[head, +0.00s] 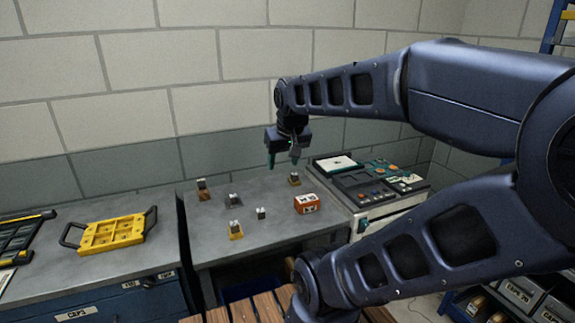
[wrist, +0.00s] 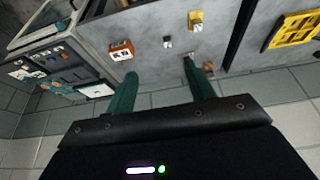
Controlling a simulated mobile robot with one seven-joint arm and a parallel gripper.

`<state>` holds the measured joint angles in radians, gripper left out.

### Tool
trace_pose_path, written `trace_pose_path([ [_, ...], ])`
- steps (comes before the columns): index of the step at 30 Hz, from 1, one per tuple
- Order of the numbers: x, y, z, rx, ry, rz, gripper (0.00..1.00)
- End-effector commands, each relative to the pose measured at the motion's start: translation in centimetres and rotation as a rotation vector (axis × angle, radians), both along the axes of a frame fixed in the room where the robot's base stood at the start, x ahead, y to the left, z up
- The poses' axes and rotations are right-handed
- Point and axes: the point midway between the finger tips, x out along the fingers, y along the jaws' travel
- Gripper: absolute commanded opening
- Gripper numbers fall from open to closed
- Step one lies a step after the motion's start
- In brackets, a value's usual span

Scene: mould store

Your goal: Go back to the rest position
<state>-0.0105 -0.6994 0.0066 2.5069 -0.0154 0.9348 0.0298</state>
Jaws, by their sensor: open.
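My gripper (head: 283,160) hangs from the end of my raised arm, above the back of the grey worktable (head: 270,232) in the head view. Its two green fingers point down and stand apart with nothing between them. The wrist view also shows my gripper (wrist: 160,92), with the spread fingers over the table and wall side. Several small grey blocks on coloured bases stand on the table, one on a brown base (head: 203,194) and one on a yellow base (head: 236,234). One small block (head: 294,180) stands just below and right of my gripper, apart from it.
An orange box (head: 307,204) with white labels sits near the table's right side. A machine with a control panel (head: 376,188) stands to the right. A yellow tray with black handles (head: 104,236) lies on the left bench. A block wall (head: 130,110) is behind. Wooden slats (head: 245,309) lie in front.

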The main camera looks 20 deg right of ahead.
Motion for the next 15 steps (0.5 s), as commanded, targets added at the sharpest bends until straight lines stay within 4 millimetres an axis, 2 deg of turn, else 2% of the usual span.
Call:
trace_pose_path([
  [1,-0.8,-0.1,-0.1,0.002,-0.004,0.002,0.54],
  [5,-2.0,-0.2,-0.5,0.005,-0.001,0.006,0.54],
  [15,-2.2,-0.2,-0.6,0.006,-0.001,0.009,0.54],
])
